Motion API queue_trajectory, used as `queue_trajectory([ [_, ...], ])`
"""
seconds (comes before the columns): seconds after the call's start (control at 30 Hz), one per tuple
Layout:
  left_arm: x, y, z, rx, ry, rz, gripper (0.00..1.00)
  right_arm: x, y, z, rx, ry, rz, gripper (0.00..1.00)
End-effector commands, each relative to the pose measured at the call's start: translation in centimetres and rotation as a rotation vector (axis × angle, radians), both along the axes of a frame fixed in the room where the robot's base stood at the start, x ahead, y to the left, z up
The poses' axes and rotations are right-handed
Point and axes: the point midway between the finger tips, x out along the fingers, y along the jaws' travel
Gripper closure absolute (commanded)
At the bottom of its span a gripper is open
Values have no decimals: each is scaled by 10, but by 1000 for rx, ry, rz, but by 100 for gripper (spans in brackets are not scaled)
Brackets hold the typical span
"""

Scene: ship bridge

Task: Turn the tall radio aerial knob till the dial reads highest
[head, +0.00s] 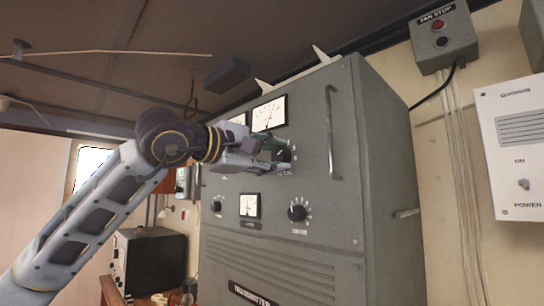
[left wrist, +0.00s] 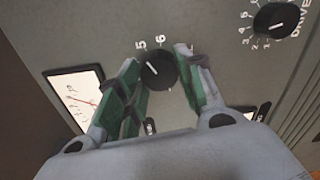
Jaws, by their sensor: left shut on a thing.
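The tall grey radio cabinet (head: 375,190) stands in the middle of the head view. A black knob (left wrist: 158,70) with the numbers 5 and 6 beside it is between the fingers of my left gripper (left wrist: 160,78) in the left wrist view. In the head view my left gripper (head: 280,158) is shut on this knob, mostly hiding it and its label. A white dial (head: 269,114) sits above the knob, its needle near upright and leaning slightly right. A dial with a red needle (left wrist: 78,98) also shows in the left wrist view. My right gripper is out of view.
Lower on the cabinet are the drive knob (head: 297,213), a small dial (head: 250,206) and another knob (head: 216,206). A vertical handle (head: 333,135) stands out right of my gripper. A fan stop box (head: 442,40) and a power panel (head: 515,150) are on the right wall.

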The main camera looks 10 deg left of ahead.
Motion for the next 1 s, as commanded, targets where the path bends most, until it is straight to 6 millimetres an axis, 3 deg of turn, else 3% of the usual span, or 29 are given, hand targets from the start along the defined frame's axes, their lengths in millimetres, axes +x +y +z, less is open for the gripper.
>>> queue_trajectory([
  [0.3,0,-1,-1,2,1,-2,87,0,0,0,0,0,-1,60],
  [0.33,0,-1,-1,2,1,-2,59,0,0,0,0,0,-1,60],
  [0.47,0,-1,-1,2,1,-1,43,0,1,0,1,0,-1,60],
  [1.0,-5,4,0,1,1,0,41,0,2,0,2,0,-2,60],
])
